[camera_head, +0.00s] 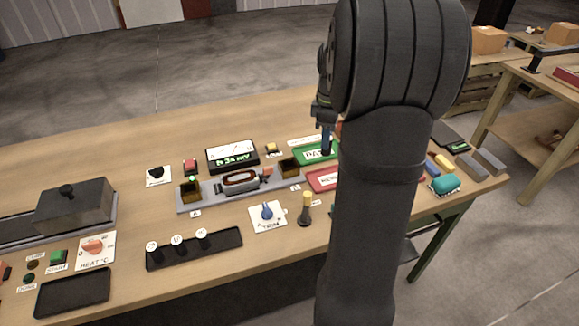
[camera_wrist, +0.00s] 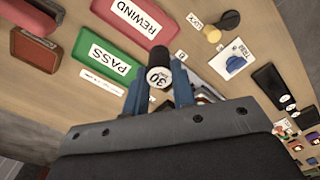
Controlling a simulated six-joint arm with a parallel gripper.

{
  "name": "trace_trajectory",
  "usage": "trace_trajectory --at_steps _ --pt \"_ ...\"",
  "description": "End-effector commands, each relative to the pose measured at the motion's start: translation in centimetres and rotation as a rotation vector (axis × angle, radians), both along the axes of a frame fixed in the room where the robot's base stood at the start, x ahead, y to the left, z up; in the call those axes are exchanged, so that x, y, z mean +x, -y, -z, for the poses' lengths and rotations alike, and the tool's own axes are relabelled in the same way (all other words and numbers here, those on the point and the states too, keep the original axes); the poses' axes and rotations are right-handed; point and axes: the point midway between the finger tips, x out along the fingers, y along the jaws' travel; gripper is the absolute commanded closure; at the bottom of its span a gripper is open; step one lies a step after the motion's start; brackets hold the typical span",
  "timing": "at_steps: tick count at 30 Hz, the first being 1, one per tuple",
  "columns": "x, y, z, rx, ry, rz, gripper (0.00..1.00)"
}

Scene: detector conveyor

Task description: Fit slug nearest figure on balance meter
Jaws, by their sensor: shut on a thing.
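My gripper (camera_wrist: 158,85) is shut on a dark cylindrical slug (camera_wrist: 158,68); its white end label reads 30. In the head view my gripper (camera_head: 325,135) is partly hidden by my arm, above the green PASS tray (camera_head: 306,160). The balance meter (camera_head: 232,156) stands at the table's middle, with a dial and green digits that seem to end in 34 mV. In front of it a grey rail (camera_head: 212,193) carries a coil (camera_head: 240,180) between two open boxes, left (camera_head: 190,192) and right (camera_head: 289,167). A black rack (camera_head: 195,250) holds three white-topped slugs, their figures unreadable.
The red REWIND tray (camera_head: 319,181) lies beside the PASS tray. A TRIM knob (camera_head: 267,212) and a yellow-topped post (camera_head: 305,211) stand in front of the rail. A HEAT dial (camera_head: 94,248) and a grey block (camera_head: 75,207) are at left. The table behind the meter is clear.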

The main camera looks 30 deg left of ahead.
Motion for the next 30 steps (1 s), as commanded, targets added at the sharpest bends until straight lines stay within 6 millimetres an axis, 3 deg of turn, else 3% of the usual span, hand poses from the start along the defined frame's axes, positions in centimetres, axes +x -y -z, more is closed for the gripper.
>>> trace_trajectory --at_steps 15,23,30 --pt "-0.2 -10.1 6.2 -0.001 -0.002 -0.004 1.0" --pt "-0.3 -11.4 7.5 0.0 -0.001 -0.001 1.0" --pt "-0.3 -11.3 10.7 -0.001 -0.002 -0.001 1.0"
